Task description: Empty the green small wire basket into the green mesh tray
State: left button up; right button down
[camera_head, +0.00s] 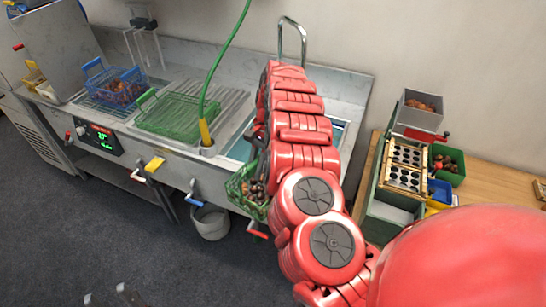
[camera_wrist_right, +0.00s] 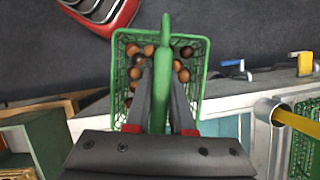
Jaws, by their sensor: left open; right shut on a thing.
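The green small wire basket (camera_head: 235,188) holds brown chestnuts and hangs in front of the sink counter, partly hidden by my right arm. My right gripper (camera_wrist_right: 163,70) is shut on its green handle (camera_wrist_right: 167,50); the wire walls (camera_wrist_right: 204,62) and chestnuts show around the fingers in the wrist view. In the head view my right gripper is mostly hidden by the arm. The green mesh tray (camera_head: 178,116) lies on the ribbed drainboard, left of the basket, and looks empty. Its edge shows in the wrist view (camera_wrist_right: 308,140). My left gripper (camera_head: 107,296) is open and empty, low over the floor.
A blue wire basket (camera_head: 112,72) with chestnuts stands left of the tray. A green hose with a yellow end (camera_head: 206,133) rises beside the tray's right side. Coloured valve handles stick out of the counter front above a grey bucket (camera_head: 211,224). A wooden table (camera_head: 490,180) with bins stands right.

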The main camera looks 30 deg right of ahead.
jog(key=s+a+r+n+g+h, duration=0.1)
jog(key=a+n+g+h, duration=0.1)
jog(key=a+n, duration=0.9)
jog(key=shift+s+a+r+n+h, duration=0.2)
jog(key=shift+a+n+h, duration=0.2)
jog(key=shift+a+h, duration=0.45)
